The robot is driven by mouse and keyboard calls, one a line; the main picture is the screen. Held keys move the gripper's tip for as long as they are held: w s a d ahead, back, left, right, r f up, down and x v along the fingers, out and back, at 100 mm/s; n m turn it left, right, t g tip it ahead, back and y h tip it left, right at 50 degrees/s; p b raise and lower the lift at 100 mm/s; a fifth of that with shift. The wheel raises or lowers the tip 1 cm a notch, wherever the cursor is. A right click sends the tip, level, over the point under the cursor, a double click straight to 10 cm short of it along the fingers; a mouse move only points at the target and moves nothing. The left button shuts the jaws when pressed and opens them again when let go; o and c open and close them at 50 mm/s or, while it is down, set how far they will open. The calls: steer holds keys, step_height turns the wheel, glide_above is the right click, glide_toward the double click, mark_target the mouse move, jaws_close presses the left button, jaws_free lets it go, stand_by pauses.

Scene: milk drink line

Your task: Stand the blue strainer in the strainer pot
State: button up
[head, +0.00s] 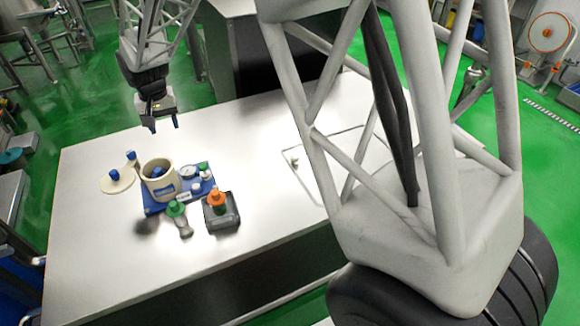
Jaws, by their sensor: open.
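A cream pot (160,187) with a blue label stands on a blue tray (152,210) on the left half of the table; I take it for the strainer pot. A blue piece (156,172) shows inside its mouth, possibly the blue strainer, but it is too small to be sure. Another small blue-topped piece (131,155) is at the pot's back left. My gripper (164,127) is open and empty, fingers pointing down, above the table behind the pot and apart from it.
A cream lid-like disc (118,186) with a blue knob lies left of the pot. Small items, including a white dial (188,171), share the tray. A green-topped piece (177,209) and an orange-topped piece on a dark block (222,218) are in front. The table's right half (265,150) is mostly clear.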

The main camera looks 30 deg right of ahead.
steer(key=s+d+r, duration=0.6)
steer(key=s+r, duration=0.1)
steer(key=s, duration=0.1)
steer(key=s+d+r, duration=0.1)
steer(key=s+d, duration=0.3)
steer(key=s, duration=0.6)
steer(key=s+d+r+t, duration=0.1)
steer(key=s+d, duration=0.3)
steer(key=s, duration=0.7)
steer(key=s+d+r+t, duration=0.1)
steer(key=s+d, duration=0.4)
steer(key=s, duration=0.6)
steer(key=shift+r+n, duration=0.2)
steer(key=shift+n, duration=0.1)
